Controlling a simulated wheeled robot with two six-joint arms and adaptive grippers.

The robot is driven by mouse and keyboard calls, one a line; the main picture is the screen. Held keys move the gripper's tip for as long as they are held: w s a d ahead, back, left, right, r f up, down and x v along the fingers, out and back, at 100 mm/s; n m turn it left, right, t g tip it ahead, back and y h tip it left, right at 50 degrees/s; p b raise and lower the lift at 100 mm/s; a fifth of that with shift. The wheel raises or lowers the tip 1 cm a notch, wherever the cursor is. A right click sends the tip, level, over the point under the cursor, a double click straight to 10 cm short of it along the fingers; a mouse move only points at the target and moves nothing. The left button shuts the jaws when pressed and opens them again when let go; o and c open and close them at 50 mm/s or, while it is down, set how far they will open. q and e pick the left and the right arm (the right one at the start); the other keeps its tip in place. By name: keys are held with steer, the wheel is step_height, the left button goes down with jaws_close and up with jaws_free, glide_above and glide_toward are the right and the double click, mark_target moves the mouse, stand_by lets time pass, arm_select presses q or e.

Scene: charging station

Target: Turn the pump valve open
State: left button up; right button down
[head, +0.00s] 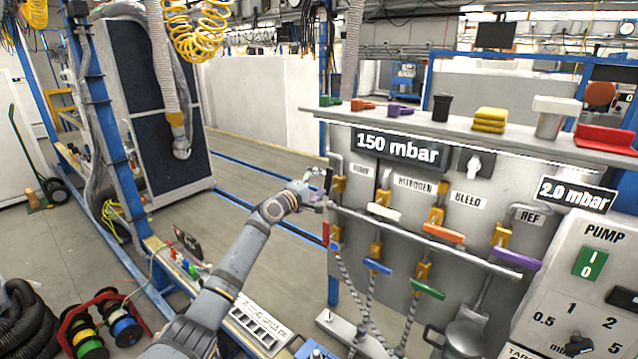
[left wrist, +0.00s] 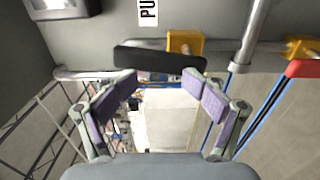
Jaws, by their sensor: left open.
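The pump valve has a yellow body (head: 338,184) on a pipe at the panel's left edge, beside a PUMP label (head: 362,170). In the left wrist view, its black handle (left wrist: 160,58) lies nearly level in front of the yellow body (left wrist: 185,42). My left gripper (head: 316,193) is at this valve, reaching in from the left. In the left wrist view, its purple-padded fingers (left wrist: 160,84) are open, with the tips by the two ends of the handle. Whether they touch it I cannot tell. My right gripper is not in view.
Valves with white (head: 383,212), orange (head: 443,233) and purple (head: 516,259) handles sit along the panel to the right. A red handle (left wrist: 303,68) is close on the right in the left wrist view. A shelf (head: 470,130) with small items juts out above.

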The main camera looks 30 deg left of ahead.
arm_select(q)
steer(key=o, duration=0.4)
steer(key=shift+s+a, duration=0.2)
steer(key=s, duration=0.5)
steer(key=s+a, duration=0.1)
steer(key=s, duration=0.1)
steer(key=shift+s, duration=0.25)
steer(key=shift+w, duration=0.1)
